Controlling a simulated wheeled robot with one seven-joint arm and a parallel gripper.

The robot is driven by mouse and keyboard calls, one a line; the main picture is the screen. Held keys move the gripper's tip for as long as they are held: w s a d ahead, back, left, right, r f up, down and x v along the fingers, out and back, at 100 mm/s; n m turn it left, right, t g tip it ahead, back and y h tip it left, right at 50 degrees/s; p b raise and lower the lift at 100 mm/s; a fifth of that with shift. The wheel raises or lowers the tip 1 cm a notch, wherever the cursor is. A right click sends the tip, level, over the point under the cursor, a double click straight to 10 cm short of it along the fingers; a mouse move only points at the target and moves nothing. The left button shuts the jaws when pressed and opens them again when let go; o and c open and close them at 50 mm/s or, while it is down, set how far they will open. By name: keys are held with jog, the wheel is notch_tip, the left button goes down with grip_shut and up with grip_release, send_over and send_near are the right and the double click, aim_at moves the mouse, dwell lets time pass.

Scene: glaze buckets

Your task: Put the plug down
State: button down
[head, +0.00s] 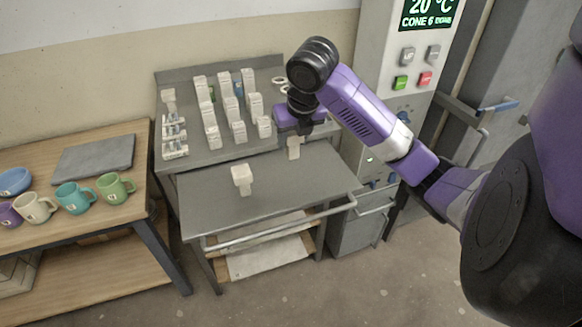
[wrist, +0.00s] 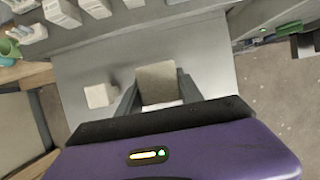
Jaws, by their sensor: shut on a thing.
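My gripper (wrist: 158,92) is shut on a pale beige plug, which shows between the two fingers in the wrist view (wrist: 157,80). In the head view the held plug (head: 294,149) hangs below my purple gripper, over the right back part of the grey metal cart top (head: 215,206). I cannot tell whether its lower end touches the surface. A second, similar pale plug (head: 242,178) stands on the cart top to the left of the held one, apart from it. It also shows left of my fingers in the wrist view (wrist: 100,95).
A raised rack (head: 185,78) behind the cart top holds several white pieces. A wooden table (head: 110,222) with mugs and a grey slab (head: 93,156) stands left. A kiln panel (head: 400,75) stands right. The cart's front is clear, with a rail handle (head: 280,229).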

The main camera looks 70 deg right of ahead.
notch_tip(320, 180, down, 9)
dwell(0.5)
jog(key=c, duration=0.8)
grip_release()
jog(key=shift+o, duration=0.2)
jog(key=p+v, duration=0.1)
jog(key=v, duration=1.1)
